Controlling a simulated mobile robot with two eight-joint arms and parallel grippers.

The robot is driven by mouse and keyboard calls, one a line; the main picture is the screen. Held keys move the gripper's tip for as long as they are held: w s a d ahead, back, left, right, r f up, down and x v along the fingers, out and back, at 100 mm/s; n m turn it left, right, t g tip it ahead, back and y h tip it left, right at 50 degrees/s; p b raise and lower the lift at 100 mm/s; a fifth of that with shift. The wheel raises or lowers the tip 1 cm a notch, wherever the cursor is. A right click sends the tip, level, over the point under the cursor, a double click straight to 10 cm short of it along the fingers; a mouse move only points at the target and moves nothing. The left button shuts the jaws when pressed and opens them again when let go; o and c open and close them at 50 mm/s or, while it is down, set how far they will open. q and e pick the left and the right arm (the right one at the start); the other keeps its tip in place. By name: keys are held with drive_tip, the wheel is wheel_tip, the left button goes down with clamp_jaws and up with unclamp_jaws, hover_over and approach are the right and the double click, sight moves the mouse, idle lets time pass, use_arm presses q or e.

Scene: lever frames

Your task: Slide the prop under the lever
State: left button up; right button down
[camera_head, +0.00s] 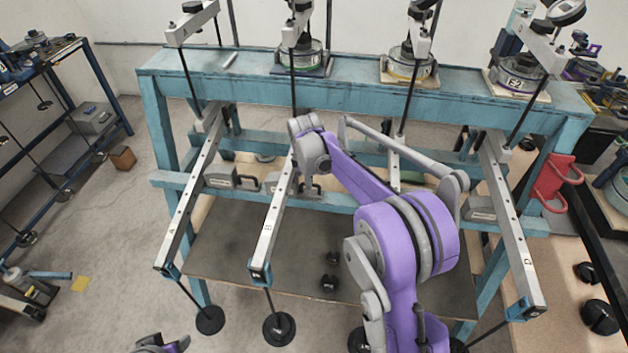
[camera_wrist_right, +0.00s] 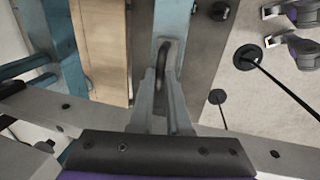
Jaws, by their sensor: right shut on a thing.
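My right gripper (camera_wrist_right: 165,90) is shut on a dark curved handle (camera_wrist_right: 167,62) in the wrist view. In the head view its purple arm reaches to the second lever from the left, marked B (camera_head: 268,232), and the fingers are mostly hidden. A grey prop (camera_head: 283,184) with a dark handle is beside that lever there. How far it reaches under the lever is hidden. Similar grey props stand by the first lever (camera_head: 188,200) and the right lever (camera_head: 512,232). My left gripper (camera_head: 162,345) is at the bottom edge; in the wrist view its two fingers look apart.
The blue steel frame (camera_head: 365,97) carries the levers and rods. Round dark weights (camera_head: 209,320) hang near the floor at the lever ends. A grey shelf board (camera_head: 225,245) lies under the levers. A red bracket (camera_head: 556,185) is at the right post.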

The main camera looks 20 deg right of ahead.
drive_tip(key=c, duration=0.9)
unclamp_jaws()
drive_tip(key=shift+w+a, duration=0.2)
drive_tip(key=shift+a, duration=0.1)
drive_tip(key=shift+s+d, duration=0.1)
drive_tip(key=shift+d, duration=0.05)
drive_tip(key=r, duration=0.3)
drive_tip(key=s+r, duration=0.1)
drive_tip(key=r, duration=0.3)
drive_tip(key=a+r, duration=0.1)
drive_tip(key=r, duration=0.2)
drive_tip(key=shift+s+a+r, duration=0.1)
drive_tip(key=shift+s+r, duration=0.2)
drive_tip(key=shift+s, duration=0.05)
